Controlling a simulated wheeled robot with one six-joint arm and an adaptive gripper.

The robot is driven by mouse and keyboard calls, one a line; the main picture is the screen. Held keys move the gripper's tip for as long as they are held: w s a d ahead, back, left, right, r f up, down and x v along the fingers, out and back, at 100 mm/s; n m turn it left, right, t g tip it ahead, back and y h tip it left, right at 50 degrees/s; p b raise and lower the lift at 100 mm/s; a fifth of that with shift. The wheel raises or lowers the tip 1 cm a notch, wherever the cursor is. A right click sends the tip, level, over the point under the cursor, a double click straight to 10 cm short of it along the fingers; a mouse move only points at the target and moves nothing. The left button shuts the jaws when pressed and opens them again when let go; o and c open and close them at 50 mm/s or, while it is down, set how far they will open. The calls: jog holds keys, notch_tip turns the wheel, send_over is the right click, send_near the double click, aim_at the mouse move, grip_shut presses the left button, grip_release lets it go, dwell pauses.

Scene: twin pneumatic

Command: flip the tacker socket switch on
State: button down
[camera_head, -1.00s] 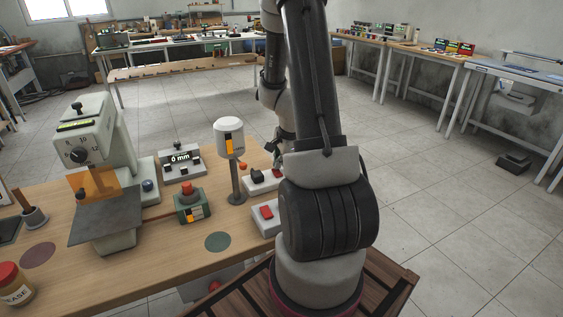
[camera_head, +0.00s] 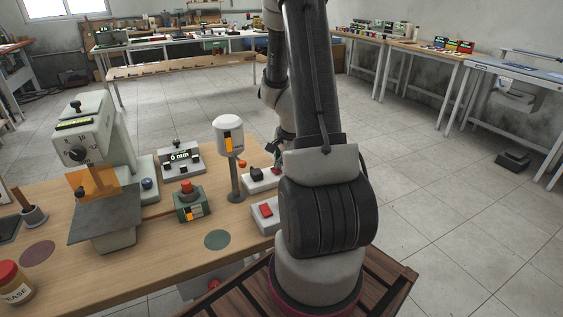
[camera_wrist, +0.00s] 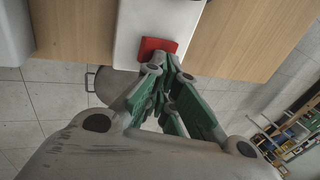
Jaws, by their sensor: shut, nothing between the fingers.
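A white socket box (camera_head: 252,187) with a black plug stands at the table's right edge in the head view; my arm hides part of its right end. A second white box (camera_head: 262,222) with a red switch (camera_head: 266,210) is nearer. No readable label tells which is the tacker's. In the wrist view a red rocker switch (camera_wrist: 157,46) sits at the end of a white box (camera_wrist: 150,18). My gripper (camera_wrist: 166,74) is shut and empty, its green fingers close by the rocker; contact cannot be told. In the head view my gripper (camera_head: 276,150) is partly hidden by my arm.
A white cylinder on a post (camera_head: 229,135) stands just left of the sockets. A green box with a red button (camera_head: 191,205), a display unit (camera_head: 180,158) and a large grey machine (camera_head: 95,135) stand farther left.

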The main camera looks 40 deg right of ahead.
jog(key=v, duration=1.2)
dwell(0.4)
jog(key=s+a+r+n+y, duration=0.1)
jog(key=s+a+r+n, duration=1.2)
jog(key=n, duration=0.8)
jog(key=a+r, duration=0.3)
jog(key=shift+s+a+t, duration=0.2)
jog(key=shift+s+t, duration=0.05)
jog(key=shift+t, duration=0.05)
